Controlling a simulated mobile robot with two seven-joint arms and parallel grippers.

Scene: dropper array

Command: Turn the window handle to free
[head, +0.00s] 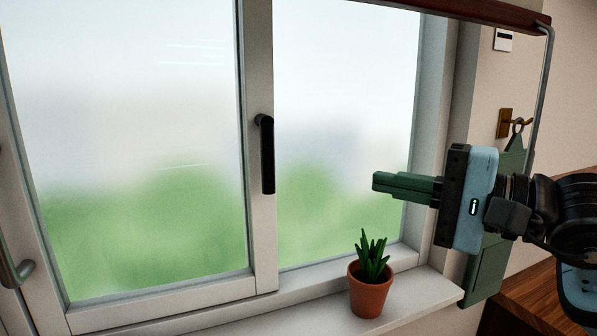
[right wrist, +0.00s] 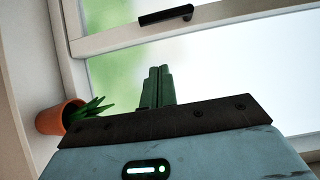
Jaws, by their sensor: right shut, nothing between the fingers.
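The black window handle (head: 266,155) sits on the middle upright of the white window frame and hangs downward, nearly vertical. It also shows at the top of the right wrist view (right wrist: 166,15). My right gripper (head: 376,182) points left in front of the right pane, to the right of the handle and apart from it. Its green fingers are shut together with nothing between them; they show side by side in the right wrist view (right wrist: 159,70). My left gripper is not in view.
A potted plant (head: 369,290) stands on the sill (head: 420,302) below my right gripper; its pot shows at left in the right wrist view (right wrist: 58,119). A green item (head: 487,270) hangs from a wall hook (head: 507,123) behind my right arm.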

